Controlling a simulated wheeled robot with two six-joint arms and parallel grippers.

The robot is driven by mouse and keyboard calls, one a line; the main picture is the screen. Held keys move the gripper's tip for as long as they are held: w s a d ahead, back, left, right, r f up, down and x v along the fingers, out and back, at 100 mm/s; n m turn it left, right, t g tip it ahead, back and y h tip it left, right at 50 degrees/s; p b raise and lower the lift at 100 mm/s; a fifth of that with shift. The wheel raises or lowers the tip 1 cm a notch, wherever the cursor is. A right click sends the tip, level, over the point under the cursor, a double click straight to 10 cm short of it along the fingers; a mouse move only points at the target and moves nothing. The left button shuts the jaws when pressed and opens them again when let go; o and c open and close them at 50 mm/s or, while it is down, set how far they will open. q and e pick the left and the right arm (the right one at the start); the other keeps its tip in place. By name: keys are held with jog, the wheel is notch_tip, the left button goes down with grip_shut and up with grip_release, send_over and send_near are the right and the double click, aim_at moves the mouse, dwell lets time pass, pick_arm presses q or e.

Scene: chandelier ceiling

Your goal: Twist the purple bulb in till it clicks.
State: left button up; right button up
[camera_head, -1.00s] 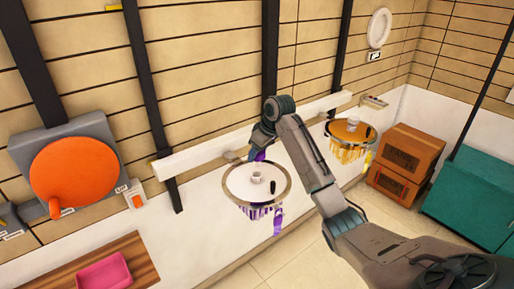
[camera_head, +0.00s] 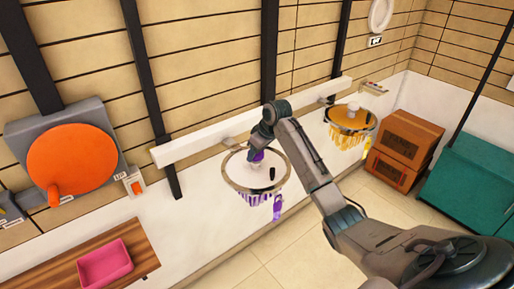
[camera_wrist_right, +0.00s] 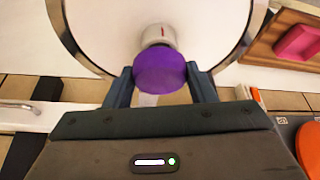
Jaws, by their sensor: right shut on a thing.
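The purple bulb (camera_wrist_right: 160,73) is between the two fingers of my right gripper (camera_wrist_right: 161,86), which is shut on it. In the wrist view, the bulb is in line with the white socket (camera_wrist_right: 158,35) and meets or overlaps it; how deep it sits I cannot tell. The socket is on the white disc of a chandelier (camera_head: 239,173) with a metal ring and purple pendants. In the head view my right gripper (camera_head: 257,150) is over this disc, and a bit of purple shows under it. My left gripper is not in view.
A second chandelier (camera_head: 347,121) with amber pendants hangs to the right. A white rail (camera_head: 205,139) runs behind both. A purple tag (camera_head: 277,208) hangs below the near ring. Brown boxes (camera_head: 404,148) and a teal cabinet (camera_head: 475,182) stand right; a pink tray (camera_head: 104,265) is at left.

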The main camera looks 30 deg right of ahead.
jog(key=m, duration=0.2)
jog(key=m+h, duration=0.1)
jog(key=m, duration=0.1)
jog(key=m+h, duration=0.1)
jog(key=shift+a+m, duration=0.25)
jog(key=shift+m, duration=0.15)
jog(key=m+h, duration=0.1)
jog(key=m, duration=0.3)
jog(key=shift+g+h, duration=0.3)
jog(key=shift+h, duration=0.1)
jog(key=m+h, duration=0.1)
jog(key=m, duration=0.2)
jog(key=shift+g, duration=0.3)
jog(key=o, duration=1)
jog(key=shift+o, duration=0.6)
jog(key=o, duration=0.5)
jog(key=shift+c, duration=0.2)
